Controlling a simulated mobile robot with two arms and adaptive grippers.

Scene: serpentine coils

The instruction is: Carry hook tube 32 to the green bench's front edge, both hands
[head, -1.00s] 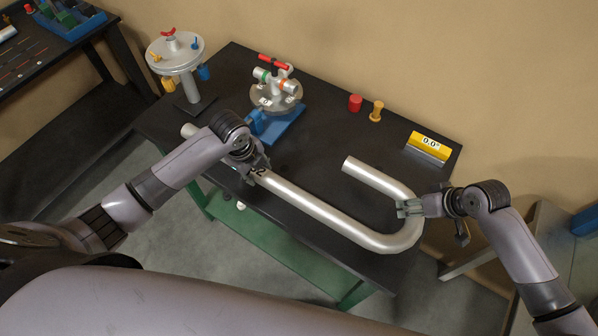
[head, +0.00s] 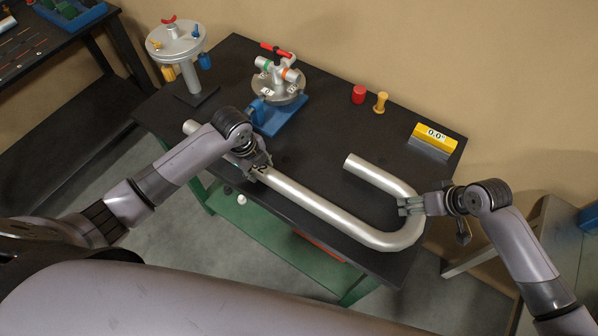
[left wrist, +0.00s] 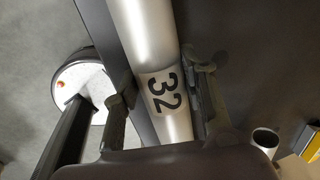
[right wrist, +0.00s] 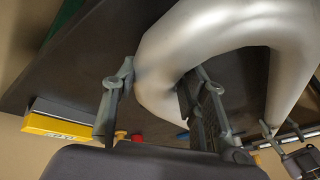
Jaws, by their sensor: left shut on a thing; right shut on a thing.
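The hook tube 32 (head: 318,208) is a silver pipe with a long straight leg and a U-bend at its right end, along the front edge of the black-topped green bench (head: 322,162). My left gripper (head: 258,170) is shut on the long leg beside its label; the left wrist view shows the "32" label (left wrist: 163,92) between the fingers. My right gripper (head: 406,206) is shut on the tube at the bend's short-leg side, and the right wrist view shows the bend (right wrist: 190,60) between the fingers. Whether the tube touches the bench top I cannot tell.
A blue-based fixture with a round clamp (head: 278,95) stands behind the long leg. A round stand (head: 178,50) is at the bench's far left. A red cylinder (head: 359,94), a yellow spool (head: 380,102) and a yellow angle gauge (head: 433,138) sit at the back right.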

